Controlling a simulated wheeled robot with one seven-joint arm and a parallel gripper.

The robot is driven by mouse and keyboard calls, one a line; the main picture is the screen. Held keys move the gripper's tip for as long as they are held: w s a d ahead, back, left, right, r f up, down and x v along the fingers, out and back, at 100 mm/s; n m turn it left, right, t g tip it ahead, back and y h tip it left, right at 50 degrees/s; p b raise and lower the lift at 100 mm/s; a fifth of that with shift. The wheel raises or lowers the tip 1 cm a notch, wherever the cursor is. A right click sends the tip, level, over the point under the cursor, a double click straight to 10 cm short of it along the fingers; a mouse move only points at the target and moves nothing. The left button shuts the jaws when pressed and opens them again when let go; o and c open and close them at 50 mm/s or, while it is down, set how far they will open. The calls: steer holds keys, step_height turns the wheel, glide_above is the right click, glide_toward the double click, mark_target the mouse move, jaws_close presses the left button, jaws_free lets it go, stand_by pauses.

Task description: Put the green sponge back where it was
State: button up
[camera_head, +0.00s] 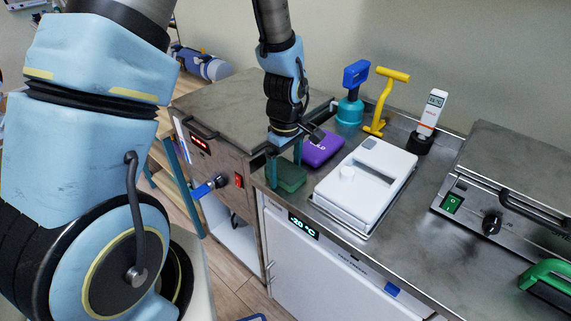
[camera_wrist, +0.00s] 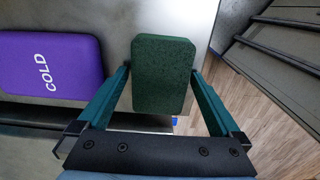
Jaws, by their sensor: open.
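The green sponge (camera_head: 290,177) lies on the steel counter near its front left corner. In the wrist view the green sponge (camera_wrist: 163,76) is a dark green rounded block between my two fingers, with its near end toward the palm. My gripper (camera_head: 284,170) points down over it, and its fingers (camera_wrist: 163,90) are open with a visible gap on each side of the sponge. I cannot tell from the pictures how firmly the sponge rests on the counter.
A purple cold pack (camera_head: 322,148) lies just beside the sponge. A white lidded box (camera_head: 365,185) stands to its right. A blue-and-teal tool (camera_head: 351,105), a yellow tool (camera_head: 385,98) and a thermometer (camera_head: 430,115) stand behind. The counter's front edge is close.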

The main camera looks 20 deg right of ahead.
mark_target(286, 169)
step_height(286, 169, up, 12)
steer(key=b, duration=0.3)
steer(key=w+a+m+t, duration=0.1)
steer(key=a+m, duration=0.6)
steer(key=a, duration=1.8)
steer(key=shift+a+r+t, duration=0.2)
steer(key=shift+r+t, duration=0.05)
steer(key=shift+t, duration=0.05)
steer(key=shift+w, duration=0.15)
